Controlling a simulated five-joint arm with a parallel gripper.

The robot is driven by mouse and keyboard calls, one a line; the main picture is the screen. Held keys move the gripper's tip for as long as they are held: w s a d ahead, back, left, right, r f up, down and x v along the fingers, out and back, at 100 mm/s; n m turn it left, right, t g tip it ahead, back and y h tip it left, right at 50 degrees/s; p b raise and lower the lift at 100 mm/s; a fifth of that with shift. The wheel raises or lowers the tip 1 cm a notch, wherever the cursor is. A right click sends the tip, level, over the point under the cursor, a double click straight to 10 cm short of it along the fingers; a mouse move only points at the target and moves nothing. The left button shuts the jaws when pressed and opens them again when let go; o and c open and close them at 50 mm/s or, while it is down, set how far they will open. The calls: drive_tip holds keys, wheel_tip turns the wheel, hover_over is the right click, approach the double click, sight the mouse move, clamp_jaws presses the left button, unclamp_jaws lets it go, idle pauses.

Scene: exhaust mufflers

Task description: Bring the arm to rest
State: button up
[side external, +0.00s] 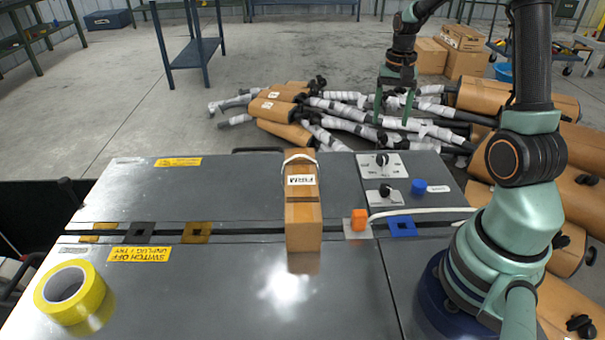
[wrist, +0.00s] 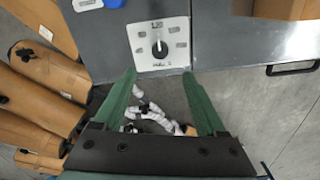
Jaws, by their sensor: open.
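My gripper (side external: 394,102) hangs beyond the back edge of the table at the right, fingers pointing down. It also shows in the wrist view (wrist: 163,100), where its two green fingers stand apart with nothing between them. The arm reaches up and over from its base at the right of the table. The fingertips are near the table edge and a white plate with a black knob (wrist: 159,47), apart from it as far as I can tell.
An upright cardboard box (side external: 303,215) stands mid-table. Yellow tape (side external: 75,297) lies front left. An orange block (side external: 359,219), a blue block (side external: 402,226) and a blue cap (side external: 419,187) are at the right. Wrapped mufflers (side external: 340,120) pile on the floor behind.

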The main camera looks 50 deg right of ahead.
drive_tip(key=s+a+r+n+t, duration=0.2)
drive_tip(key=a+r+n, duration=0.3)
drive_tip(key=a, duration=0.7)
drive_tip(key=s+a+r+n+t, duration=0.2)
drive_tip(key=a+r+n, duration=0.4)
drive_tip(key=a, duration=0.6)
drive_tip(key=shift+s+r+n+t, duration=0.3)
drive_tip(key=shift+s+r+t, duration=0.1)
drive_tip(key=shift+r+t, duration=0.35)
